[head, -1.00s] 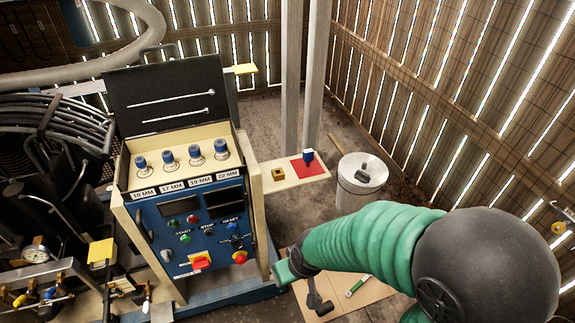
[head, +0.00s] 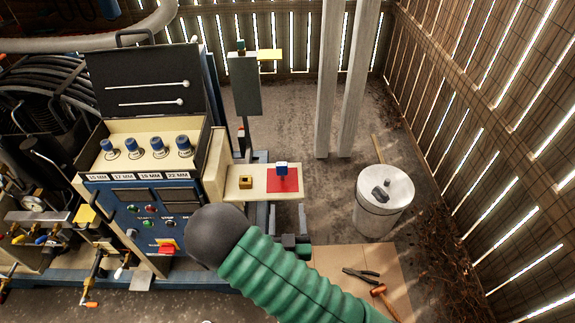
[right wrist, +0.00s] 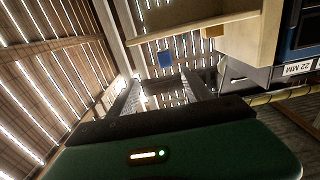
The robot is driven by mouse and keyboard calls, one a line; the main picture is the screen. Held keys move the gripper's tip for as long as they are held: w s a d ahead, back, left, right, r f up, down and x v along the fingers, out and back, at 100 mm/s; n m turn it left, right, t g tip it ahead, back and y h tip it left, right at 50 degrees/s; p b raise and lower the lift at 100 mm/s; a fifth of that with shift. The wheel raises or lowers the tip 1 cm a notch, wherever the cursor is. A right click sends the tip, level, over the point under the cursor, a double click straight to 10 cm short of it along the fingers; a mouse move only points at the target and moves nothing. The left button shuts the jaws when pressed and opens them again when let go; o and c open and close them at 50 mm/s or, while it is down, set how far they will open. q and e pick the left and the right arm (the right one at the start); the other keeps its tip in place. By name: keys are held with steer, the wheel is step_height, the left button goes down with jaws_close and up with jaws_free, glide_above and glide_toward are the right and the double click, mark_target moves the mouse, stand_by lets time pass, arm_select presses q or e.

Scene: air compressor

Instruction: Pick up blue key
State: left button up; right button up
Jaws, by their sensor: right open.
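The blue key (head: 281,168) stands upright on a red square (head: 284,184) on the cream side shelf of the compressor panel. It also shows as a small blue block in the right wrist view (right wrist: 166,58). My right gripper (head: 287,212) is open and empty just in front of the shelf, on the near side of the key and apart from it. Its two fingers (right wrist: 163,86) show spread in the right wrist view, with the key beyond them, roughly between their tips. My left gripper is not in view.
A yellow-brown block with a dark hole (head: 246,182) sits left of the red square. The control panel (head: 150,215), with several blue-topped pieces above it, stands left of the shelf. A white drum (head: 383,212) stands right. Pliers (head: 361,273) and a hammer (head: 384,299) lie on cardboard.

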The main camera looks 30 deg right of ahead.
steer(key=b, duration=0.8)
glide_toward(280, 171)
steer(key=shift+w+f, duration=0.6)
steer(key=shift+f, duration=0.35)
steer(key=d+b, duration=0.1)
steer(key=w+d+b, duration=0.1)
steer(key=b, duration=0.1)
steer(key=shift+w+d, duration=0.1)
steer(key=shift+d, duration=0.25)
steer(key=shift+w+d+r+p, duration=0.2)
steer(key=shift+w+d+p, duration=0.1)
steer(key=shift+w+d, duration=0.3)
steer(key=shift+w+d+r+p, duration=0.15)
steer(key=shift+w+d+p, duration=0.1)
steer(key=shift+w+d, duration=0.3)
steer(key=w, duration=0.2)
steer(key=w+r, duration=0.1)
steer(key=w, duration=0.1)
steer(key=shift+w+d, duration=0.3)
steer(key=shift+w, duration=0.1)
steer(key=shift+d+f, duration=0.1)
steer(key=shift+d, duration=0.5)
steer(key=c, duration=0.5)
steer(key=shift+a, duration=0.4)
jaws_close()
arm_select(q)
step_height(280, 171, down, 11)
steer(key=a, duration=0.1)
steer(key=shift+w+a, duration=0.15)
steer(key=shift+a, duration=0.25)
